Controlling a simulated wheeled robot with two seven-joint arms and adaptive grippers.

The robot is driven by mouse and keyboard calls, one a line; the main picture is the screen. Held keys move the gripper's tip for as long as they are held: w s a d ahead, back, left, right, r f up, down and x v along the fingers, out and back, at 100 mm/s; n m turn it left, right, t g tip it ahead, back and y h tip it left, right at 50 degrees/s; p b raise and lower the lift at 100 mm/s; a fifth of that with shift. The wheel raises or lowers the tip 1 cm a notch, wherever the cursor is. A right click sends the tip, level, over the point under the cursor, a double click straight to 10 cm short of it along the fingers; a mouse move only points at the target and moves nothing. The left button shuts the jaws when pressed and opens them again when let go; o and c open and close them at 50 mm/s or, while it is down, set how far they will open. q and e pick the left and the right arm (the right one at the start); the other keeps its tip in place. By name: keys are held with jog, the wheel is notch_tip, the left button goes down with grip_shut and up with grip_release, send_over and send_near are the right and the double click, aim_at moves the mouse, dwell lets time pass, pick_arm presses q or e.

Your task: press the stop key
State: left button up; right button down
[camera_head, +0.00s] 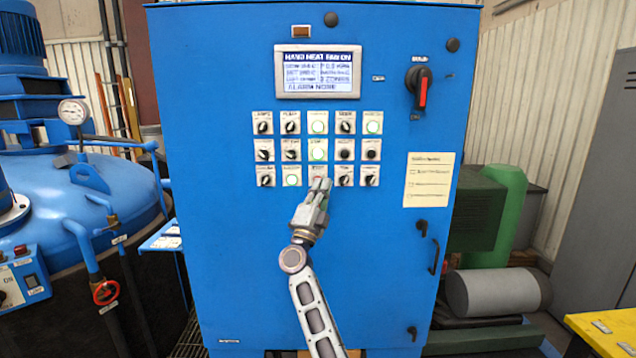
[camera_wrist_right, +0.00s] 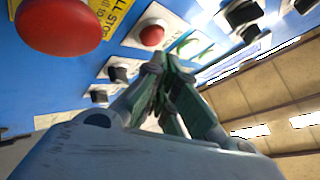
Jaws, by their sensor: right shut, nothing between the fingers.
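A blue control cabinet (camera_head: 230,250) faces me with rows of small keys and knobs. My right gripper (camera_head: 320,183) is shut and empty, its fingertips up at the bottom row's middle key. A bit of red (camera_head: 317,178) shows beside the fingertips there; they hide most of that key. In the wrist view, a small red button (camera_wrist_right: 152,35) on a white plate is just beyond the shut fingertips (camera_wrist_right: 160,62). I cannot tell if they touch it. Its label is only partly visible. A larger red mushroom button (camera_wrist_right: 60,25) on a yellow plate is at the upper left.
Black selector knobs (camera_head: 344,180) and lit green keys (camera_head: 292,180) sit close around the fingertips. A lit display (camera_head: 318,71) is above the keys, and a red-handled switch (camera_head: 421,90) is at upper right. A paper sheet (camera_head: 428,180) is right of the keys.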

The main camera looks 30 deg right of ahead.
pick_arm(q)
jog(key=shift+w, duration=0.1)
jog(key=shift+w+r, duration=0.1)
jog(key=shift+w, duration=0.7)
jog(key=shift+s, duration=0.1)
jog(key=shift+s, duration=0.8)
pick_arm(e)
jog(key=shift+w+d, duration=0.2)
jog(key=shift+w, duration=0.15)
pick_arm(q)
jog(key=shift+w, duration=0.1)
jog(key=shift+w, duration=0.8)
pick_arm(e)
jog(key=shift+w+d, duration=0.1)
